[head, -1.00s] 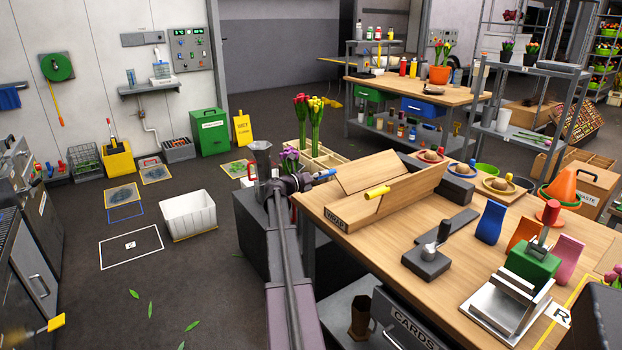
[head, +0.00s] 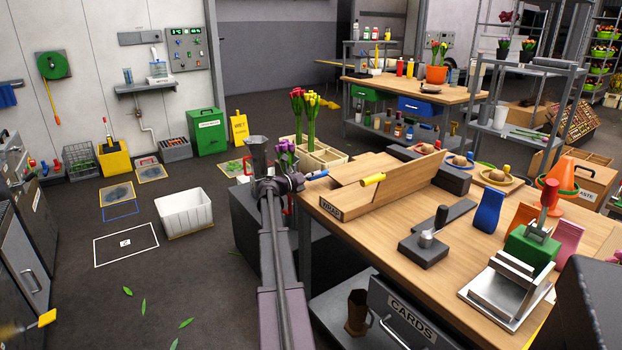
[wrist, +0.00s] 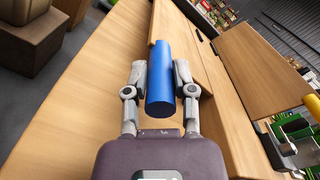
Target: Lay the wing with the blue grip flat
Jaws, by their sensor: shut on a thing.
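The wrap station is a wooden stand with a WRAP label (head: 331,208) on the workbench. My gripper (head: 302,181) is at its left end, shut on the blue grip (head: 318,174). In the wrist view the blue grip (wrist: 160,75) is a cylinder between both fingers (wrist: 160,85). The wing beside the blue grip (head: 362,170) is a plain wooden panel; its exact tilt is hard to tell. The other wing (head: 412,180), with the yellow grip (head: 373,179), stands raised and slanted.
Purple tulips (head: 287,152) and a divided wooden crate (head: 325,157) with red and yellow tulips are just behind my gripper. A dark block with a lever (head: 424,250), a blue stand (head: 488,212) and a green press (head: 532,248) stand on the bench to the right.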

